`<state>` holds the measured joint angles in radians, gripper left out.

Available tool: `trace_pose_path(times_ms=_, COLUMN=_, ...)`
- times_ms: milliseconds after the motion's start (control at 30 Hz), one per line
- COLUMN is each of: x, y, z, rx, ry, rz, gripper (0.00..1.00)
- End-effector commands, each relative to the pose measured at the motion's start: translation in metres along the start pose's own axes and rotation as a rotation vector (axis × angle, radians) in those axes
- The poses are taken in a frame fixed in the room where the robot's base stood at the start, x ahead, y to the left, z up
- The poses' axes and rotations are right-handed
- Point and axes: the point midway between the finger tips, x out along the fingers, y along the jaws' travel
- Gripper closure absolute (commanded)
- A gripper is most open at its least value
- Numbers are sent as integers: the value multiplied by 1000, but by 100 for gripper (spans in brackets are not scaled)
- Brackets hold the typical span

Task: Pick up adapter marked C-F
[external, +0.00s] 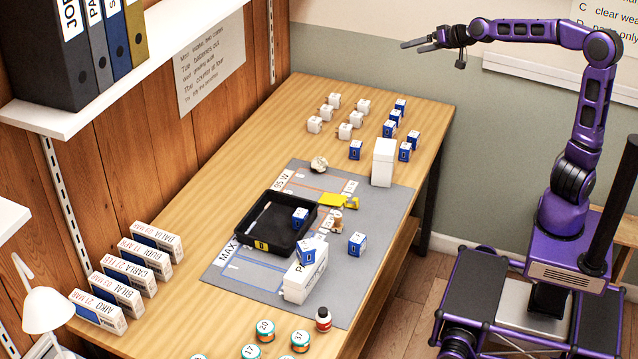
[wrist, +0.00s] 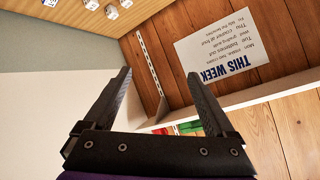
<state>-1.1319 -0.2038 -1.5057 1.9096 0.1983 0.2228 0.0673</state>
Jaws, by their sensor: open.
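No marking C-F can be read on anything in view, so I cannot tell which piece is the named adapter. Small white cube-shaped pieces (external: 344,131) stand in rows at the far end of the table. Blue-and-white cube-shaped pieces (external: 389,129) stand to their right. My gripper (external: 420,43) is raised at the upper right, beyond the table's far right corner, well apart from all of them. In the wrist view my gripper (wrist: 158,74) has its fingers spread with nothing between them. A few white pieces (wrist: 111,12) show at that view's top edge.
A grey mat (external: 225,274) holds a black tray (external: 262,245), a tall white block (external: 383,163), a long white box (external: 304,282) and a yellow item (external: 332,199). Labelled boxes (external: 150,258) line the left. Round tins (external: 265,331) and a small bottle (external: 323,319) stand in front.

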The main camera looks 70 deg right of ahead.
Motion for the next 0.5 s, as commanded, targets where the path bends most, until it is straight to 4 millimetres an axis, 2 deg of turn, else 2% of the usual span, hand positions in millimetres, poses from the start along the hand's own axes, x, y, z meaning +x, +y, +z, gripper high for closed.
trace_pose_path(times_ms=133, x=2, y=-16, z=-33, rx=-18, ry=125, rz=10, gripper=10)
trace_pose_path(times_ms=233, x=3, y=-40, z=-34, rx=-90, ry=156, rz=9, gripper=10)
trace_pose_path(times_ms=267, x=4, y=-50, z=-29, rx=-122, ry=154, rz=7, gripper=10)
trace_pose_path(times_ms=367, x=10, y=-80, z=0, rx=-264, ry=107, rz=1, gripper=10)
trace_pose_path(times_ms=500, x=17, y=-109, z=49, rx=-464, ry=16, rz=2, gripper=10)
